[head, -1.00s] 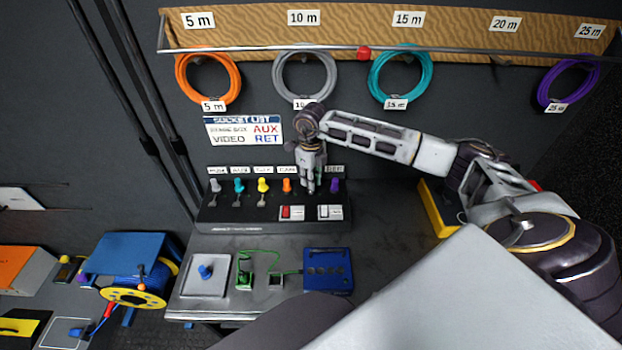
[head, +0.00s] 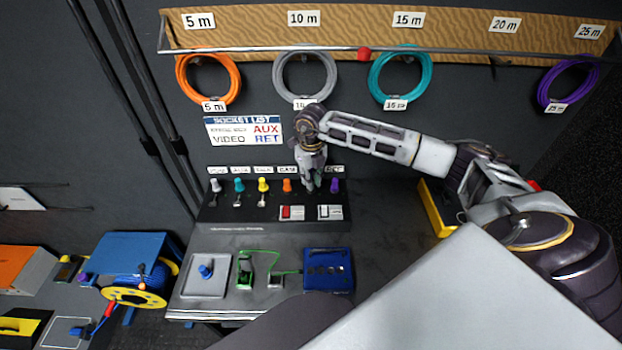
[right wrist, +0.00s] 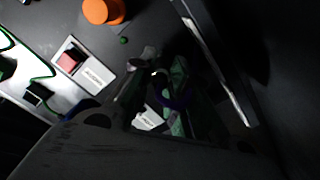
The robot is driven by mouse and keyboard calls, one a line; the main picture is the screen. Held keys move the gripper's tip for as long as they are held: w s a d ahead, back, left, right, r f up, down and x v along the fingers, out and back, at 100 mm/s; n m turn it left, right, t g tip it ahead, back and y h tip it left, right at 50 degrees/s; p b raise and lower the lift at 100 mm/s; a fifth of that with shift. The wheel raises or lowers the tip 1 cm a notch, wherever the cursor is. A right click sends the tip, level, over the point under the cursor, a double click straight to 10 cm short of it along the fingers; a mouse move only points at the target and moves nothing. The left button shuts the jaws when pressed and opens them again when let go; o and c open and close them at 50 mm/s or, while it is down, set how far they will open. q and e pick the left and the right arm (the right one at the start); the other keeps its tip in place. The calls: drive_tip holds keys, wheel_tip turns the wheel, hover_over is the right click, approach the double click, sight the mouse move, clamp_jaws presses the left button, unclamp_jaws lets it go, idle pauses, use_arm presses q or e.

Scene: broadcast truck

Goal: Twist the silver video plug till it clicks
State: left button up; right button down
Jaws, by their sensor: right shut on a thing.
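My right gripper (head: 312,187) points down at the black socket panel (head: 240,214), between the orange plug (head: 287,185) and the purple plug (head: 335,186). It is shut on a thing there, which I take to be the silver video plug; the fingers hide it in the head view. In the right wrist view a small silvery piece (right wrist: 146,60) shows dimly near the fingers. I cannot tell whether the plug is fully seated or how far it is turned. My left gripper is not in view.
Grey (head: 215,186), teal (head: 239,186) and yellow (head: 263,185) plugs stand further left on the panel. A red switch (head: 292,213) and a white switch (head: 329,213) sit in front. A blue box (head: 328,270) lies on the bench. Coiled cables hang above.

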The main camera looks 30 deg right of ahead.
drive_tip(key=shift+m, duration=0.3)
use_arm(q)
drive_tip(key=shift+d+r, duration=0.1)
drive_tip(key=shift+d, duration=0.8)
use_arm(e)
drive_tip(key=shift+m, duration=0.3)
drive_tip(key=c, duration=1.7)
unclamp_jaws()
drive_tip(key=shift+c, duration=0.2)
drive_tip(key=o, duration=0.4)
drive_tip(key=shift+o, duration=0.2)
drive_tip(key=shift+r, duration=0.15)
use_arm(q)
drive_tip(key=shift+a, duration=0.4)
use_arm(e)
drive_tip(key=shift+r, duration=3.55)
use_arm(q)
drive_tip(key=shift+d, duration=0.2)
